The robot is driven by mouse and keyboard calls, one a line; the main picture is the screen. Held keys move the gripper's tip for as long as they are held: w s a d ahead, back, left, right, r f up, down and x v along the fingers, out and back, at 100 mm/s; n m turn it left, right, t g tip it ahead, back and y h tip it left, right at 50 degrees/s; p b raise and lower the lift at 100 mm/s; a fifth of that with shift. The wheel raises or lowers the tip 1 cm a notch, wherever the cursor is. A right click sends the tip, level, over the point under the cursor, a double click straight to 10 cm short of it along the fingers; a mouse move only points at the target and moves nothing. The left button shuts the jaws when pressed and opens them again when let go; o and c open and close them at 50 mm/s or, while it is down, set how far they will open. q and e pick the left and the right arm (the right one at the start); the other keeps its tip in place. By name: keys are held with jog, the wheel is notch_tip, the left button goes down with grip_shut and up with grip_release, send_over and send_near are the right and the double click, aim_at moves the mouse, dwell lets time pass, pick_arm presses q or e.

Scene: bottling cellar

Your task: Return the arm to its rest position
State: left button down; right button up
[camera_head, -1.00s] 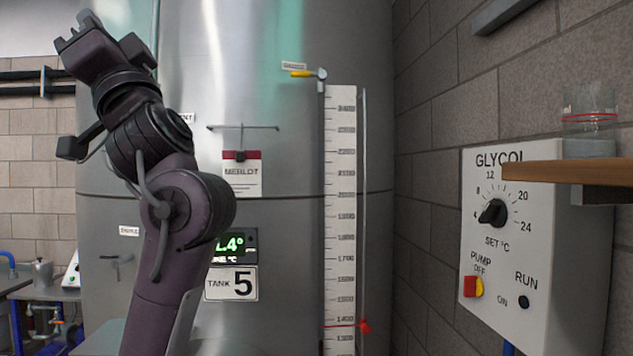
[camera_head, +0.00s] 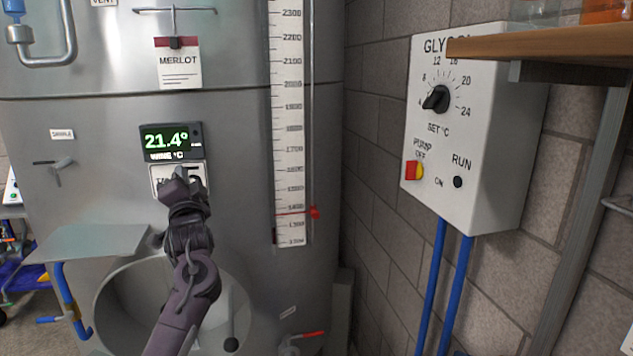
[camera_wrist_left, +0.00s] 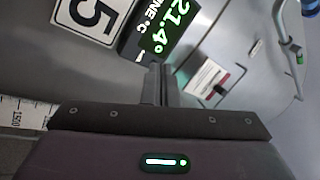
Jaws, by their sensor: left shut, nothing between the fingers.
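My left arm comes up from the bottom of the head view, with the left gripper (camera_head: 181,180) in front of the tank's number plate (camera_head: 160,189) and partly hiding it. In the left wrist view the two fingers (camera_wrist_left: 158,84) are together with nothing between them. The wrist view looks at the steel tank wall, with the tank 5 plate (camera_wrist_left: 92,16) and the lit 21.4° display (camera_wrist_left: 163,32) beyond the fingers. I cannot tell the gap between the gripper and the tank. My right arm does not show.
The steel tank (camera_head: 100,120) fills the left and middle, with a level scale (camera_head: 288,120) on it. A small metal shelf (camera_head: 90,242) juts out at left. The glycol control box (camera_head: 470,130) and a wooden shelf (camera_head: 560,43) are on the brick wall at right.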

pick_arm(q)
notch_tip(320, 180, down, 32)
jog(key=s+d+m+g+h, duration=0.1)
jog(key=d+g+h, duration=0.1)
jog(key=g+h, duration=0.25)
jog(key=s+d+f+g+h, duration=0.1)
jog(key=s+f+g, duration=0.1)
jog(key=s+f, duration=0.5)
jog(key=s+f+n+g+h, duration=0.1)
jog(key=s+f, duration=0.1)
jog(key=f, duration=0.9)
jog(key=s+d+f+g, duration=0.1)
jog(key=s+f+g, duration=0.1)
jog(key=s+f, duration=0.5)
jog(key=s+d+f+n+g+h, duration=0.15)
jog(key=s+f+g, duration=0.35)
jog(key=s+f, duration=1.7)
jog(key=s+f+n+g, duration=0.1)
jog(key=s+f+g, duration=0.1)
jog(key=s, duration=1.2)
jog(key=s+d+f+n+g+h, duration=0.1)
jog(key=s+f, duration=0.4)
jog(key=s, duration=0.8)
jog(key=shift+s+n+g, duration=0.35)
jog(key=shift+g, duration=0.5)
jog(key=shift+f, duration=0.1)
